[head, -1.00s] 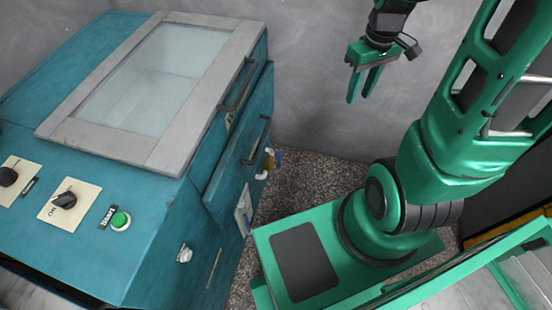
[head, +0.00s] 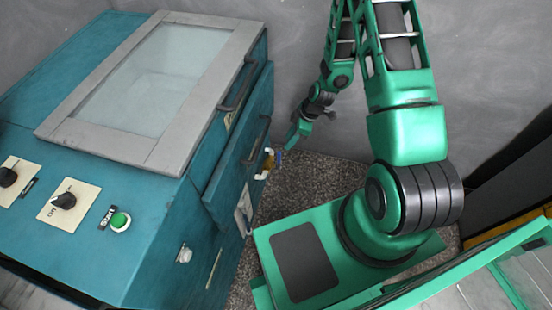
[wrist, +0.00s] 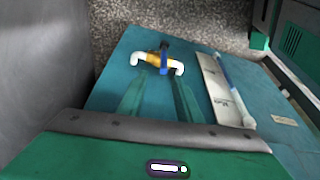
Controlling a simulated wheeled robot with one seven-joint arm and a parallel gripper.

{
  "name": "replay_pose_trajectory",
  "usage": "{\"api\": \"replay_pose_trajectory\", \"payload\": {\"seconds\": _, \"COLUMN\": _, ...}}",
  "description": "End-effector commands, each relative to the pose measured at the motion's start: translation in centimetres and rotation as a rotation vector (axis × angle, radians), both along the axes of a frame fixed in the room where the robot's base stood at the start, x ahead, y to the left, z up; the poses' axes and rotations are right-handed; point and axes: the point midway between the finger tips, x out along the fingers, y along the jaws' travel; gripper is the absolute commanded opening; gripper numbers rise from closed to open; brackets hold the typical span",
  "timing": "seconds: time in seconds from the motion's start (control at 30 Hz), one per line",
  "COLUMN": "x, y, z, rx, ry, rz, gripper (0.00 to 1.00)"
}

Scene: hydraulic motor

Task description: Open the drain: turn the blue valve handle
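The drain valve is on the side of the teal machine. In the head view its blue handle (head: 279,157) sits beside the brass valve body (head: 269,163). In the wrist view the blue handle (wrist: 163,49) stands at the brass body (wrist: 158,59), between white pipe ends. My gripper (head: 290,146) is just right of and slightly above the valve in the head view. In the wrist view my gripper (wrist: 159,75) is open and empty, its two green fingers apart and pointing toward the valve. I see no clear contact with the handle.
The teal machine (head: 150,250) fills the left, with a glazed lid (head: 150,85) and dark side handles (head: 256,140). A white plate (wrist: 213,85) and a bluish-white tube (wrist: 236,95) lie right of the valve in the wrist view. A grey wall (head: 300,60) stands behind.

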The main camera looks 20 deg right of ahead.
Motion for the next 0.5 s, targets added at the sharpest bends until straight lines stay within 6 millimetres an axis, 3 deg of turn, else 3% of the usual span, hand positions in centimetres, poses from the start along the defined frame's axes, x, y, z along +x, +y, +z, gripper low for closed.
{"api": "replay_pose_trajectory", "payload": {"seconds": 0.1, "x": -0.3, "y": 1.1, "z": -2.2, "rx": 0.018, "ry": -0.018, "rz": 0.036, "gripper": 0.32}}
{"api": "replay_pose_trajectory", "payload": {"seconds": 0.5, "x": 0.1, "y": 2.7, "z": -6.0, "rx": 0.028, "ry": -0.033, "rz": 0.058, "gripper": 0.32}}
